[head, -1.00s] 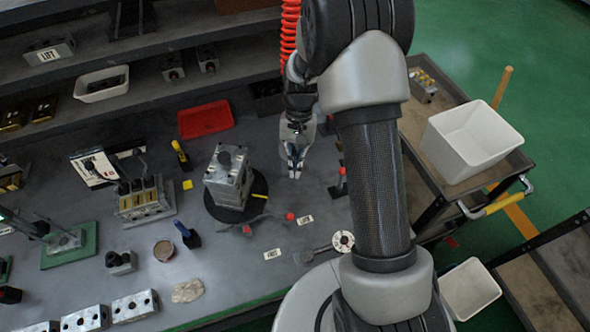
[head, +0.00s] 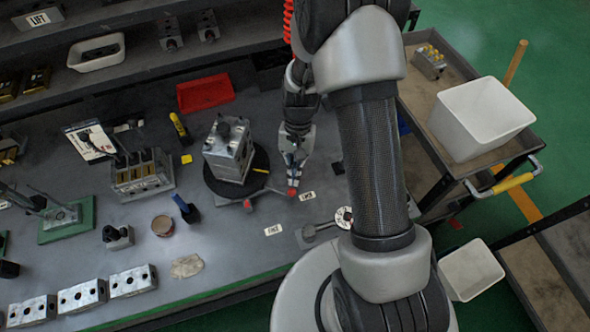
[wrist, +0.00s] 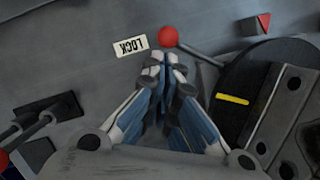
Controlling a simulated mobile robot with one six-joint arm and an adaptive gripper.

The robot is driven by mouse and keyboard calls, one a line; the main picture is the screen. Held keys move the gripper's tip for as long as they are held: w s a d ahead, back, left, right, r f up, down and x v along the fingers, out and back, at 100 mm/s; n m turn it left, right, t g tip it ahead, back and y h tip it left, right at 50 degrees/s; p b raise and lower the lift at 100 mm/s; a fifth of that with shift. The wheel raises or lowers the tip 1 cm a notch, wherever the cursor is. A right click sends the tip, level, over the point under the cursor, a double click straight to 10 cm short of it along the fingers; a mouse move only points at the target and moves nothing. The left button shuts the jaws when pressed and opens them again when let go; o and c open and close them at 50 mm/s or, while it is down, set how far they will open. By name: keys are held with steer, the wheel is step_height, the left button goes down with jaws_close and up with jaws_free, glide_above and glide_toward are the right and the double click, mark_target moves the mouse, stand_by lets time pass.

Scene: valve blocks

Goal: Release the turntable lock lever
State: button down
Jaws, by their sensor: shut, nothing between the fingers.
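The turntable is a black disc (head: 262,162) carrying a metal valve block (head: 222,160). Its lock lever ends in a red ball knob (head: 292,192), beside a white label (head: 307,196) on the bench. In the wrist view, the red knob (wrist: 168,37) sits just beyond my fingertips, next to the label reading LOCK (wrist: 130,46). The lever's thin rod (wrist: 202,55) runs from the knob toward the disc (wrist: 236,92). My gripper (head: 293,178) is shut and empty, its tips close to the knob; I cannot tell whether they touch it. It also shows in the wrist view (wrist: 165,60).
A second white label (head: 273,230) lies nearer the front edge. A small red pointed piece (head: 247,204) is by the disc's front. A red tray (head: 205,93) stands behind. A tool with a round white face (head: 343,217) lies to the right.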

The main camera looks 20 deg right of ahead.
steer(key=shift+s, duration=0.1)
steer(key=shift+s+m, duration=0.2)
steer(key=shift+m, duration=0.2)
